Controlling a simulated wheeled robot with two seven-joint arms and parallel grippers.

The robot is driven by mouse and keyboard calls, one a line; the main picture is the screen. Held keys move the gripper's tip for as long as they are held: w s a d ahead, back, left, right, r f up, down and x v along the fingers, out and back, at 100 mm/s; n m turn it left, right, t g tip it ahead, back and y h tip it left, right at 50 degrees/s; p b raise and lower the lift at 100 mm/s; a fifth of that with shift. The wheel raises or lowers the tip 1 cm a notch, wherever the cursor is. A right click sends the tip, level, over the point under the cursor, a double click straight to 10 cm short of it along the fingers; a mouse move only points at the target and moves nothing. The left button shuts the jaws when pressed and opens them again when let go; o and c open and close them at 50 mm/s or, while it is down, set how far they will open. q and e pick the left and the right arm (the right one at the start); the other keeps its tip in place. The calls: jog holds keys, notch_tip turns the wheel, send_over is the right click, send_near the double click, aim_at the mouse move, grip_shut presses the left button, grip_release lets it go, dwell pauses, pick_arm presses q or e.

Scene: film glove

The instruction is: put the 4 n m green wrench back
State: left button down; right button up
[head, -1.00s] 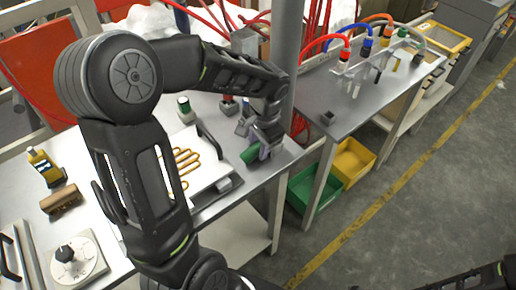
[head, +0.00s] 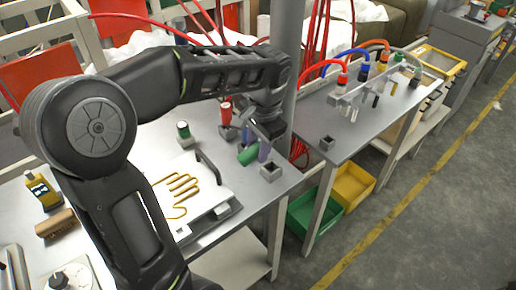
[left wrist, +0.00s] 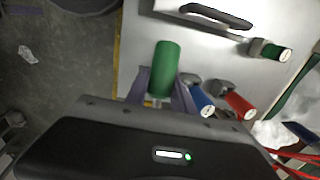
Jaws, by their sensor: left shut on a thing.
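A green-handled wrench (head: 248,155) is held in my left gripper (head: 257,145) over the near right part of the metal table. In the left wrist view the green handle (left wrist: 166,66) sticks out between the two fingers, tilted in the head view. Its lower end is hidden. A small square grey holder (head: 270,172), seemingly empty, stands close by at the table's front right corner. A blue-handled tool (left wrist: 198,100) and a red-handled tool (left wrist: 238,103) stand in holders beside the gripper. Another green-capped tool (head: 183,130) stands farther left. My right gripper is not in view.
A white plate with a black handle (head: 208,165) and yellow tubing lies left of the gripper. A grey post (head: 285,60) rises right behind it. A second table (head: 355,120) with a rack stands to the right. Green (head: 312,212) and yellow bins lie below.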

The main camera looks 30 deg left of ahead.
pick_arm(q)
jog(key=w+d+f+n, duration=0.3)
jog(key=w+d+f, duration=0.5)
jog(key=d, duration=0.4)
jog(key=shift+w, duration=0.6)
jog(key=shift+d, duration=0.15)
